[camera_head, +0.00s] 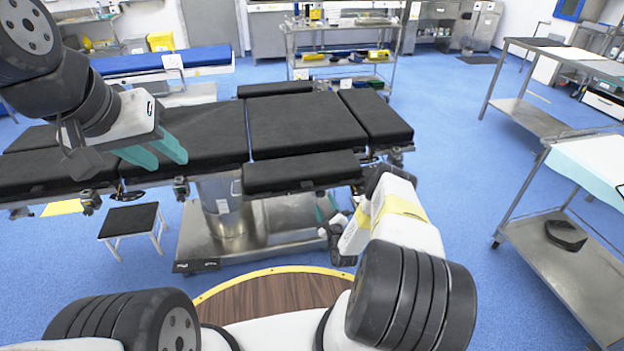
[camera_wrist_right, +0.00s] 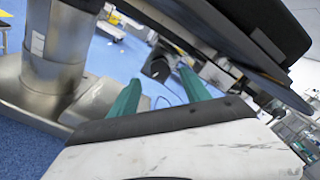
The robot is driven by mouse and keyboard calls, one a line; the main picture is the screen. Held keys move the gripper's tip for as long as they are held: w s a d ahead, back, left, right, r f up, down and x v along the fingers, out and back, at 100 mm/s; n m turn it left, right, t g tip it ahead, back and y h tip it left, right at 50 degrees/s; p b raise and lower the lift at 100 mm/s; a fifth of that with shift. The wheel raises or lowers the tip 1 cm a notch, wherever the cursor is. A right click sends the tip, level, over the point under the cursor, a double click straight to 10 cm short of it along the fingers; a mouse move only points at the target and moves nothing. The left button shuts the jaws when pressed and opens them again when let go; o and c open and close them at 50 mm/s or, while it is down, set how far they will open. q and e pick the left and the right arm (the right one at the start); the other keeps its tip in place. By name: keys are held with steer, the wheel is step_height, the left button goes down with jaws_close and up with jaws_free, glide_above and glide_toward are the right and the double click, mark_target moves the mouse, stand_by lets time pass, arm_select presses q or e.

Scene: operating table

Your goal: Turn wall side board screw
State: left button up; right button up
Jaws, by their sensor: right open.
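The operating table (camera_head: 215,135) has black pads, and a narrow black side board (camera_head: 300,172) runs along its near edge. In the right wrist view a dark knob (camera_wrist_right: 157,67), which looks like the side board screw, shows beyond and between my fingertips. I cannot tell whether they touch it. My right gripper (camera_wrist_right: 160,80) is open below the table edge; in the head view it is mostly hidden by my own arm. My left gripper (camera_head: 168,161) is open and empty above the left part of the table, its teal fingers apart.
The table's metal column (camera_head: 225,210) and base stand close left of my right gripper. A small black stool (camera_head: 130,221) is at the left. Steel trolleys (camera_head: 340,65) stand behind, and another (camera_head: 575,270) stands at the right. The blue floor between table and right trolley is clear.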

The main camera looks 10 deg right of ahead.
mark_target(321, 195)
steer(key=shift+w, duration=2.3)
jaws_close()
